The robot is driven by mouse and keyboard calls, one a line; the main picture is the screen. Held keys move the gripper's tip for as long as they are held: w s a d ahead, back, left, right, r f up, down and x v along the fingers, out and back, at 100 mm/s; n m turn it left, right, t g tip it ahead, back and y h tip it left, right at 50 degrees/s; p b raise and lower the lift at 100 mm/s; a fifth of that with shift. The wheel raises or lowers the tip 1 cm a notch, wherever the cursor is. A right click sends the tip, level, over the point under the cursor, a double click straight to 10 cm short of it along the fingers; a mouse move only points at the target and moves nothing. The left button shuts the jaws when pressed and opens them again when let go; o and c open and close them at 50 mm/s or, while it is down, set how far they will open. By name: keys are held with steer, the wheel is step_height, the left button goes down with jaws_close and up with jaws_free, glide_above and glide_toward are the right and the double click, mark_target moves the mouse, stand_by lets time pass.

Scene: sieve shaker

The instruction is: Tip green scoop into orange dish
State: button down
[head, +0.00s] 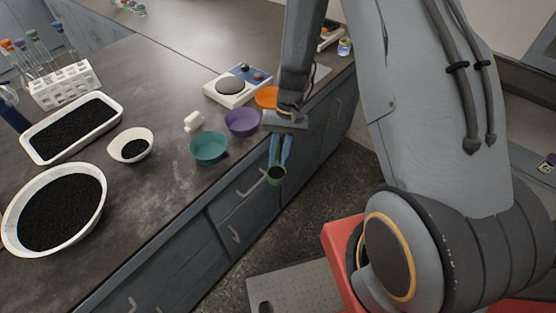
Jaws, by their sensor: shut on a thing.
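My gripper (280,150) points down just off the counter's front edge, in front of the cabinet drawers. It is shut on the green scoop (277,174), a small green cup with dark contents or a dark inside; I cannot tell which. The scoop looks roughly upright. The orange dish (266,97) sits on the counter behind and a little left of the gripper, partly hidden by my arm and the gripper body. What is inside the orange dish cannot be seen clearly.
A purple dish (242,122) and a teal dish (208,147) stand near the counter edge. A scale (237,86) is behind them. White containers of black grains (8,215), a small white cup (194,121) and a tube rack (62,88) stand left.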

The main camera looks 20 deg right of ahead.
step_height(320, 180, up, 16)
steer(key=p, duration=0.9)
steer(key=w+d+b, duration=0.3)
steer(key=w+b, duration=0.5)
steer(key=w, duration=0.7)
steer(key=w+d+b, duration=0.3)
steer(key=w+b, duration=0.5)
steer(key=w, duration=0.8)
steer(key=shift+f+b, duration=0.25)
steer(key=shift+b, duration=0.05)
stand_by(0.7)
steer(key=t+p, duration=0.1)
steer(key=p, duration=0.2)
steer(key=f+t+p, duration=0.1)
steer(key=p, duration=0.2)
steer(key=shift+s+f+t+h, duration=0.15)
steer(key=shift+s+t+h, duration=0.15)
steer(key=shift+h, duration=0.1)
steer(key=shift+p, duration=0.6)
steer(key=shift+t+p, duration=0.3)
steer(key=shift+p, duration=0.05)
